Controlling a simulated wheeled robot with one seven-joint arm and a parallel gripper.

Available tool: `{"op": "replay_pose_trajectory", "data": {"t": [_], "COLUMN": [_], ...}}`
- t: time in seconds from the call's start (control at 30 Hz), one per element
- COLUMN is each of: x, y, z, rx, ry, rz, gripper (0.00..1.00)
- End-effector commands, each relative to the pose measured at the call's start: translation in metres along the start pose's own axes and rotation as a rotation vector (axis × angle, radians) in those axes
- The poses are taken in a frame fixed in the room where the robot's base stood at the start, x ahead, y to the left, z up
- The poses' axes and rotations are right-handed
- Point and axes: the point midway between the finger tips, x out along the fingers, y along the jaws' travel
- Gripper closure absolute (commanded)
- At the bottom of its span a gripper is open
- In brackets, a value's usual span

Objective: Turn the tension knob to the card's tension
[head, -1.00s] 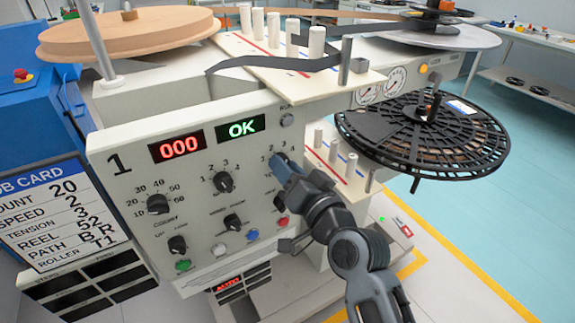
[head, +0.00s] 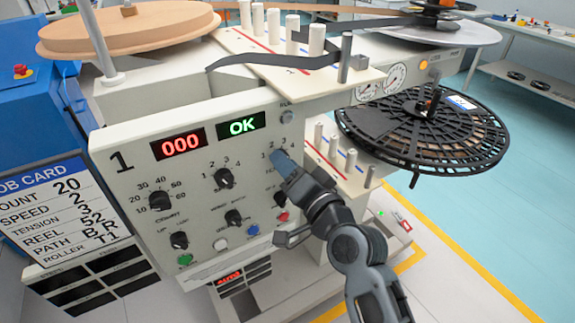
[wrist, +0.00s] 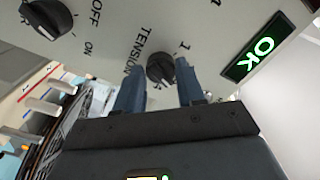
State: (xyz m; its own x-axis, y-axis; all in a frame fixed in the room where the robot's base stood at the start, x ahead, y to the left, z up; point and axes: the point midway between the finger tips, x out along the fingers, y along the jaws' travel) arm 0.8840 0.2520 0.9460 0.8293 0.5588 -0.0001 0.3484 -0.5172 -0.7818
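The tension knob (wrist: 160,70) is dark and round, and it shows in the wrist view beside the printed word TENSION. My gripper (wrist: 160,78) has its two blue fingers on either side of this knob. The fingertips look very close to its edges; whether they press on it I cannot tell. In the head view, my gripper (head: 284,163) hides most of the knob, below a scale with numbers 1 to 4. The pointer's setting is not clear. The job card (head: 60,215), at the left, reads count 20, speed 2, tension 3.
The panel has other knobs, including the count knob (head: 160,201) and the speed knob (head: 224,178). Coloured buttons (head: 252,230) line its lower edge. Displays read 000 (head: 181,144) and OK (head: 241,126). A black reel (head: 425,130) sticks out at the right.

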Motion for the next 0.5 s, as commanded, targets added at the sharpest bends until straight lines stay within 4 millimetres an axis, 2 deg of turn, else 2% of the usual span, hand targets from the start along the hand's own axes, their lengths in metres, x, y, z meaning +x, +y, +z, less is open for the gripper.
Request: {"op": "replay_pose_trajectory", "data": {"t": [0.03, 0.2, 0.5], "x": [-0.0001, 0.0000, -0.0030], "y": [0.0004, 0.0000, 0.0000], "z": [0.0000, 0.0001, 0.0004], "rx": [0.000, -0.001, -0.001], "ry": [0.000, 0.000, 0.000], "rz": [0.001, 0.000, 0.000], "gripper": [0.56, 0.40, 0.39]}}
